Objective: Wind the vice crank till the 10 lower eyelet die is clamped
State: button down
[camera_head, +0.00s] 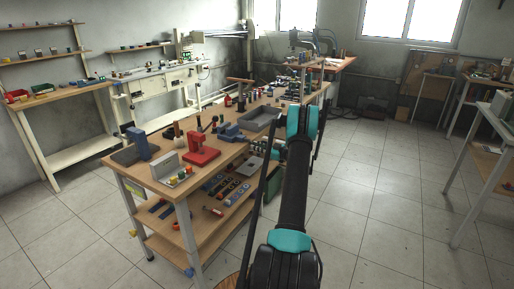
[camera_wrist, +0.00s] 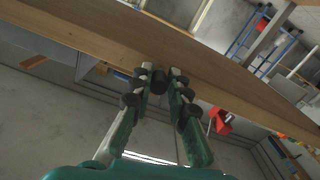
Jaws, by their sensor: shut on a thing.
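In the wrist view, my gripper (camera_wrist: 160,78) has its two green fingers with dark pads closed around a small dark round piece. It looks like the knob of the vice crank (camera_wrist: 160,85), close to the wooden table edge. In the head view my arm hides my gripper and whatever it holds. A blue vice-like tool (camera_head: 230,132) stands on the bench there; I cannot tell whether it is the vice being cranked. I cannot make out the 10 lower eyelet die or the vice jaws in either view.
The long wooden bench (camera_head: 150,180) carries a red press (camera_head: 202,150), a blue press (camera_head: 138,143) and a grey tray (camera_head: 262,119). Its lower shelf holds several small tools. Open tiled floor (camera_head: 375,200) lies to the right. The wooden edge (camera_wrist: 90,48) runs close by my fingers.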

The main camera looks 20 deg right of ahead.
aim_at(246, 148)
jog(key=shift+m, duration=0.4)
jog(key=s+a+m, duration=0.1)
jog(key=m, duration=0.3)
jog(key=s+a+m, duration=0.1)
jog(key=m, duration=0.3)
jog(key=s+a+m, duration=0.1)
jog(key=m, duration=0.3)
jog(key=shift+a+m, duration=0.3)
jog(key=shift+m, duration=0.1)
jog(key=m, duration=0.2)
jog(key=a+m, duration=0.1)
jog(key=shift+s+r+m, duration=0.3)
jog(key=shift+s+r, duration=0.05)
jog(key=shift+r, duration=0.05)
jog(key=shift+d+r+m, duration=0.1)
jog(key=shift+r+m, duration=0.85)
jog(key=shift+m, duration=1.8)
jog(key=shift+r+m, duration=0.95)
jog(key=shift+m, duration=1.85)
jog(key=shift+d+r+m, duration=0.1)
jog(key=shift+r+m, duration=0.85)
jog(key=shift+m, duration=1.8)
